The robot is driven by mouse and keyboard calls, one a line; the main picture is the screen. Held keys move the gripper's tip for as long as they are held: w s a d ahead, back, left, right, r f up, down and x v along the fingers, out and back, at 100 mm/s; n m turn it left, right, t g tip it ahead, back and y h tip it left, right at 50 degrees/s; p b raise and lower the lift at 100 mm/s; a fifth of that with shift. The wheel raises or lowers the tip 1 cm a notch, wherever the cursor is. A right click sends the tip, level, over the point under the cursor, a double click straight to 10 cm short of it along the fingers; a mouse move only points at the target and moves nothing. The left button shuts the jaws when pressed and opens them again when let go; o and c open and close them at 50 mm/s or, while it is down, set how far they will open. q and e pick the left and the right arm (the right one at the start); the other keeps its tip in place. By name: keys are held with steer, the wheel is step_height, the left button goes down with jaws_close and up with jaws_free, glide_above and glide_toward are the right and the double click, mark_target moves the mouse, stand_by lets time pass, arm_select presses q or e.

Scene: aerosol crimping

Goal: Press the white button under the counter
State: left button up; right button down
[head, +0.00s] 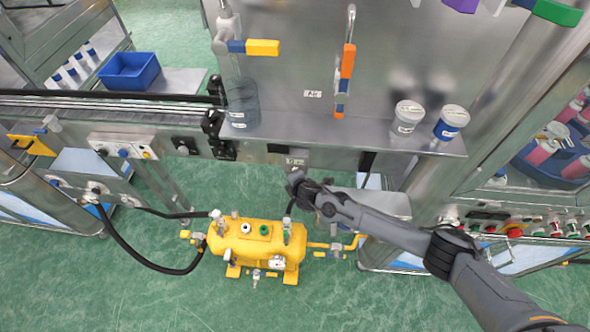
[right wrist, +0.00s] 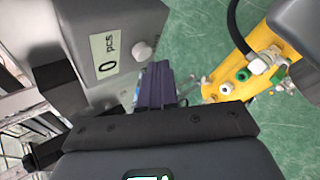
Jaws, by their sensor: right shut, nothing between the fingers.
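The counter, a grey box with a display reading "0 pcs" (right wrist: 107,52), fills the upper left of the right wrist view. Its round white button (right wrist: 143,50) sticks out beside the display. In the head view the counter's small display (head: 295,161) shows below the front edge of the steel worktop; the button cannot be made out there. My right gripper (head: 297,181) is just below it in the head view. In the right wrist view the dark fingers (right wrist: 155,80) are shut and empty, close to the button; I see no clear contact. My left gripper is not in view.
A yellow tank (head: 258,245) with valves and a black hose stands on the green floor below. The steel worktop (head: 320,135) overhangs the spot and carries a glass beaker (head: 242,103) and two lidded jars (head: 407,117). Free floor lies left of the tank.

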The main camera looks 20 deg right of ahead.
steer(key=shift+s+a, duration=0.1)
steer(key=shift+s, duration=0.1)
steer(key=s+p, duration=0.1)
steer(key=s+a+p, duration=0.1)
steer(key=s, duration=0.1)
steer(key=s+a, duration=0.1)
steer(key=shift+s+a+p, duration=0.15)
steer(key=shift+s+p, duration=0.05)
steer(key=shift+p, duration=0.2)
stand_by(0.9)
